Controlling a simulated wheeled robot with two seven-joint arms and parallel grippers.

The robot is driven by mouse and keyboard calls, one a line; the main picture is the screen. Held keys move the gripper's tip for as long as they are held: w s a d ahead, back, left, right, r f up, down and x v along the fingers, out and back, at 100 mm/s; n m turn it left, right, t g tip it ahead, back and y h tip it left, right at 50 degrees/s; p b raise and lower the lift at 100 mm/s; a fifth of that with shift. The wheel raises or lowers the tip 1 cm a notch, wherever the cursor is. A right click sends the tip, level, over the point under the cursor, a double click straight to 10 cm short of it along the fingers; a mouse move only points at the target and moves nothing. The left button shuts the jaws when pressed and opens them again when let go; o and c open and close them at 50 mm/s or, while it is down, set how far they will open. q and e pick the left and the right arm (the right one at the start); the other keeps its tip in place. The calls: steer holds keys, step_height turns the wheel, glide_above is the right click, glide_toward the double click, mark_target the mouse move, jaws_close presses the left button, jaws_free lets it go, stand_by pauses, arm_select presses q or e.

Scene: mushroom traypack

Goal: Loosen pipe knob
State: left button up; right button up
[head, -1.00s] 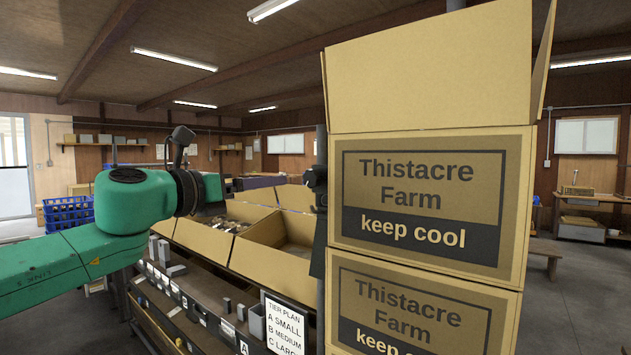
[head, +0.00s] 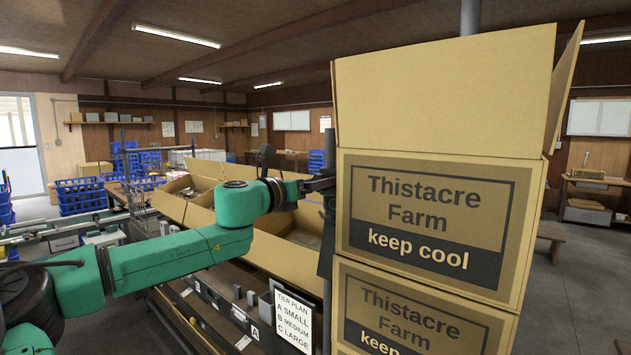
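A dark upright pipe (head: 327,250) stands right against the left side of the stacked cartons. My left arm reaches across from the left, and its dark gripper (head: 318,186) is at the pipe, at about the height of the upper carton's print. The pipe knob is not clearly visible; the gripper and wrist cover that part of the pipe. The fingers are small and dark against the pipe, so I cannot tell whether they are open or closed, or touching the knob. My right gripper is out of view.
Printed cartons (head: 437,220) are stacked just right of the pipe, the top one with raised flaps. Open cartons (head: 262,247) on a bench lie behind and below my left arm. A tier plan sign (head: 293,318) hangs on the bench front. Blue crates (head: 80,195) stand at the left.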

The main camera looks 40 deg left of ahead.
arm_select(q)
jaws_close()
steer(key=shift+n, duration=0.3)
steer(key=m+b, duration=0.1)
steer(key=m, duration=1)
steer(key=m+b, duration=0.1)
steer(key=m, duration=1)
steer(key=m+b, duration=0.1)
steer(key=m, duration=0.9)
steer(key=shift+d+f+m, duration=0.1)
steer(key=shift+f+m, duration=0.15)
steer(key=shift+m, duration=0.15)
stand_by(0.5)
